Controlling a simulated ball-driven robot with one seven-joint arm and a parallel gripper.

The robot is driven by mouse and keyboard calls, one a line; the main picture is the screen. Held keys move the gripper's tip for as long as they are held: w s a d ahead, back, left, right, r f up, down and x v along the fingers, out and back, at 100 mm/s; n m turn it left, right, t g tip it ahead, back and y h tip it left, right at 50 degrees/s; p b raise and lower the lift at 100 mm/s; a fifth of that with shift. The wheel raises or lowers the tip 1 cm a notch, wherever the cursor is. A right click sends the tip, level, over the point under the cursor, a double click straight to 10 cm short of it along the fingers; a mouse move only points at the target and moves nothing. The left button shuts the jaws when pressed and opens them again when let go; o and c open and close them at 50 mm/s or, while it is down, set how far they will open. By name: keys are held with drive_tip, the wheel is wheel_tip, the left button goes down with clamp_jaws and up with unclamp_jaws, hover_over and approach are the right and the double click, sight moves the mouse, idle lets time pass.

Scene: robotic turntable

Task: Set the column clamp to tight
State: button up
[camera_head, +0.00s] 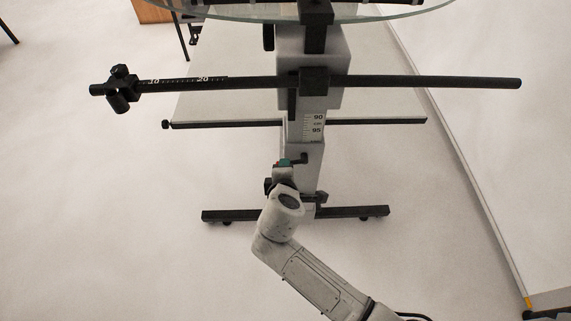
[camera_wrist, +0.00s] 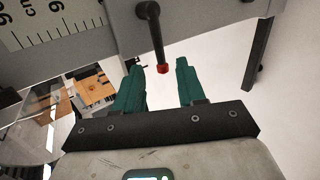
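The column clamp shows in the wrist view as a black lever (camera_wrist: 156,38) with a red tip (camera_wrist: 162,69), hanging from a round pivot on the grey column. In the head view the small dark lever (camera_head: 303,157) sits on the lower column (camera_head: 313,175), partly hidden by my gripper. My gripper (camera_wrist: 158,65) has two teal fingers, spread apart with nothing held. In the wrist view the lever's red tip appears in the gap between the fingertips, touching neither finger. In the head view my gripper (camera_head: 285,163) is just left of the lever.
A long black horizontal bar (camera_head: 430,82) crosses the column above my gripper. A glass disc (camera_head: 400,9) is at the top. The black foot (camera_head: 228,215) stands on the floor below. A scale (camera_wrist: 45,28) is on the column. The floor (camera_head: 100,230) at left is clear.

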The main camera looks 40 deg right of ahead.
drive_tip(key=v, duration=0.6)
drive_tip(key=shift+d+p, duration=0.1)
drive_tip(key=shift+p, duration=0.25)
drive_tip(key=shift+w, duration=0.1)
drive_tip(key=s+d+m+g+y+p, duration=0.2)
drive_tip(key=s+d+m+g+p, duration=0.3)
drive_tip(key=s, duration=0.5)
drive_tip(key=s+a+r+m+g+y+p, duration=0.1)
drive_tip(key=s+r+m+y, duration=0.1)
drive_tip(key=s, duration=0.4)
drive_tip(key=s+a+r+m+g+y+p, duration=0.1)
drive_tip(key=s+r+m+y+p, duration=0.1)
drive_tip(key=s, duration=0.5)
drive_tip(key=shift+r+m+g+y, duration=0.4)
drive_tip(key=shift+m+y, duration=0.2)
drive_tip(key=shift+m, duration=0.6)
